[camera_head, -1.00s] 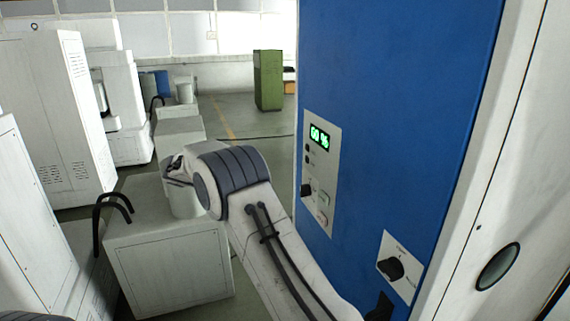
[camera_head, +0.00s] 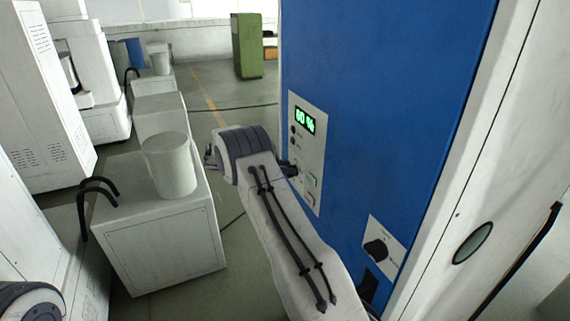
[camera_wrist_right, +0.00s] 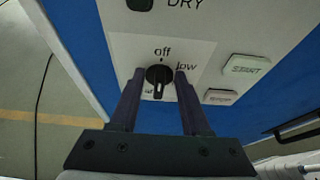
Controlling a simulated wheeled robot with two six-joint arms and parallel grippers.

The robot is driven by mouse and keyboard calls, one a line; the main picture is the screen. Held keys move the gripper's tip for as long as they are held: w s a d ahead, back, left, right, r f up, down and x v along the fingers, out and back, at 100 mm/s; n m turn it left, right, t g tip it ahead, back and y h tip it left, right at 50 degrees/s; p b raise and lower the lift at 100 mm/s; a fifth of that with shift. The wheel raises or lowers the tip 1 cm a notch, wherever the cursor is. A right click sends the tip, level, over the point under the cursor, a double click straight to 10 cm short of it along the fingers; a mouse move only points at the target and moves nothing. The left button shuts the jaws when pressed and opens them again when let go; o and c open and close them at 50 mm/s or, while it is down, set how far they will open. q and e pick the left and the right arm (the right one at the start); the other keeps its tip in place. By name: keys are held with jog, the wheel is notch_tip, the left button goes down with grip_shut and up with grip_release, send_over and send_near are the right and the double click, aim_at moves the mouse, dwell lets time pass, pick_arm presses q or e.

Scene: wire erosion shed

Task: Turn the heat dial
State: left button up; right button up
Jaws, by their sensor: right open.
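The heat dial (camera_wrist_right: 158,80) is a round black knob on a light panel (camera_wrist_right: 205,50), with "off" printed above it and "low" to its upper right. A white mark on the knob points down; the lettering at its lower left is partly hidden. My right gripper (camera_wrist_right: 159,73) is open, one dark finger on each side of the knob. Whether they touch it I cannot tell. In the head view my right gripper (camera_head: 289,168) reaches the control panel (camera_head: 309,135), where the dial is hard to make out. My left gripper is not in view.
The panel sits on a tall blue cabinet (camera_head: 390,90) with a lit green display (camera_head: 305,121). START (camera_wrist_right: 246,66) and another button (camera_wrist_right: 220,97) lie right of the dial. A second black knob (camera_head: 375,248) is lower down. White machines stand left.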

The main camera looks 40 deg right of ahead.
jog(key=shift+d+f, duration=0.1)
grip_shut()
